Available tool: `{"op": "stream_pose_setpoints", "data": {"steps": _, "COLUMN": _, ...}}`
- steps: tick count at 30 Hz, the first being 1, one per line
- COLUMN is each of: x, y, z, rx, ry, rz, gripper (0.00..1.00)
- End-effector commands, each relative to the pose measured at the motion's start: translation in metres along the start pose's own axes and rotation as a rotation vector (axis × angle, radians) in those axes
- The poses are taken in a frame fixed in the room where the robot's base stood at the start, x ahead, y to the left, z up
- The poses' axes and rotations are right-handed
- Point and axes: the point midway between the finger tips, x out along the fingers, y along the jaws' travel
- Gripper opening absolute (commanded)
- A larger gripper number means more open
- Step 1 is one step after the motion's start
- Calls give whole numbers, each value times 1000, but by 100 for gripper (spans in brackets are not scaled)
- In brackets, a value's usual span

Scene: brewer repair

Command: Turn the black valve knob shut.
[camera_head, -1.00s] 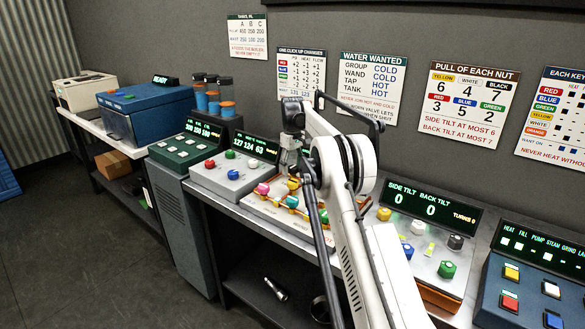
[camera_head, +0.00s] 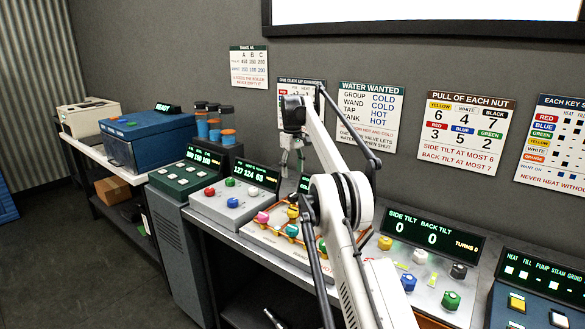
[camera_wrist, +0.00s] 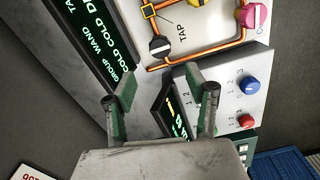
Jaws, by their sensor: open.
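The black valve knob (camera_wrist: 160,47), with a pale bar across it, sits on an orange pipe line beside the word TAP in the wrist view. In the head view I cannot make it out behind my arm. My gripper (camera_wrist: 160,92) is open and empty, its two green-padded fingers apart. In the wrist view the knob lies beyond the fingertips, not between them. In the head view my gripper (camera_head: 291,162) hangs above the valve panel (camera_head: 250,232), clear of its knobs.
On the valve panel, a yellow knob (camera_wrist: 148,12) and a pink knob (camera_wrist: 253,17) sit near the black one. A water display (camera_wrist: 105,50) stands behind it. The neighbouring grey box has a blue knob (camera_wrist: 248,85) and a red knob (camera_wrist: 246,121).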

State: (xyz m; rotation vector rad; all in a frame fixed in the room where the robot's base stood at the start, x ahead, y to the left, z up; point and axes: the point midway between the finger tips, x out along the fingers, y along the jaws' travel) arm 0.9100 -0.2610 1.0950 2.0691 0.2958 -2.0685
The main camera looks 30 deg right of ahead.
Motion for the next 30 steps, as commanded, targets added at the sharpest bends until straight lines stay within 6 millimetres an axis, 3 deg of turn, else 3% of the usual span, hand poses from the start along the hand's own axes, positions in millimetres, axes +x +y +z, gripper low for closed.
{"op": "stream_pose_setpoints", "data": {"steps": 7, "x": -10, "y": 0, "z": 1, "rx": 0, "ry": 0, "rz": 0, "gripper": 50}}
{"op": "stream_pose_setpoints", "data": {"steps": 24, "x": -12, "y": -1, "z": 1, "rx": 0, "ry": 1, "rz": 0, "gripper": 50}}
{"op": "stream_pose_setpoints", "data": {"steps": 30, "x": -34, "y": -13, "z": 0, "rx": 9, "ry": 19, "rz": 11, "gripper": 50}}
